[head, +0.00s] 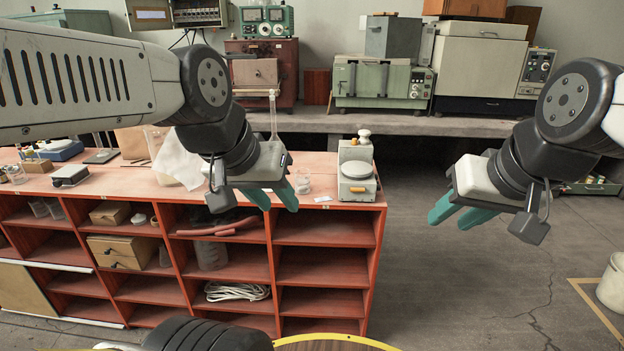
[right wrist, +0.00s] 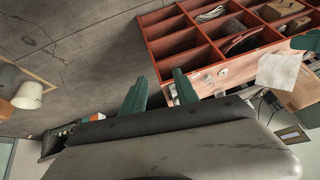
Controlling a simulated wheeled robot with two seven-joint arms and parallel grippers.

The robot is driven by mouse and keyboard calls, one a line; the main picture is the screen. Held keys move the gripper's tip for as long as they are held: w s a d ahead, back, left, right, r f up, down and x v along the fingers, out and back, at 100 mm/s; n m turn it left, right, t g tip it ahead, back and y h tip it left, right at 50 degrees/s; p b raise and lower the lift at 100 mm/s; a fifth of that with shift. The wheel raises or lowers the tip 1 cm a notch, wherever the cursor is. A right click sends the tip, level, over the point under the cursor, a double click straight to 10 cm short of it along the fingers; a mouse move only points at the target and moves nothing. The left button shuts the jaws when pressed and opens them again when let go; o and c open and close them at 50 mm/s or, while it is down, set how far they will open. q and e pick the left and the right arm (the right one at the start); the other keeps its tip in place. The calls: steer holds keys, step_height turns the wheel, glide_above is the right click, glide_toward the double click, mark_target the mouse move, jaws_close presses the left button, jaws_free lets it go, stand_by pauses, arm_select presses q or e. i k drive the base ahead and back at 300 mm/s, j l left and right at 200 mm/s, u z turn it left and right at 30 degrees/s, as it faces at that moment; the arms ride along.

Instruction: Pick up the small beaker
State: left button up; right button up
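A small clear glass beaker (head: 303,181) stands on the red-orange top of the shelf unit, just left of a pale balance (head: 357,183) in the head view. My left gripper (head: 273,198) hangs in the picture just left of the beaker, its teal fingers apart and empty; its height above the top is hard to tell. My right gripper (head: 456,213) is over the open floor, right of the shelf unit, fingers apart and empty. In the right wrist view its two teal fingers (right wrist: 160,90) also show apart, with nothing between them.
The shelf unit (head: 326,230) has open compartments. Another clear glass vessel (head: 15,174) stands at the far left. A concrete bench (head: 400,123) with equipment runs behind. The floor at right is mostly clear.

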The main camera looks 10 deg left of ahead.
mark_target(302, 176)
steer(key=i+j, duration=0.2)
steer(key=i, duration=0.15)
steer(key=i+j+u, duration=0.15)
steer(key=i+j, duration=0.3)
steer(key=i, duration=0.25)
steer(key=u, duration=0.05)
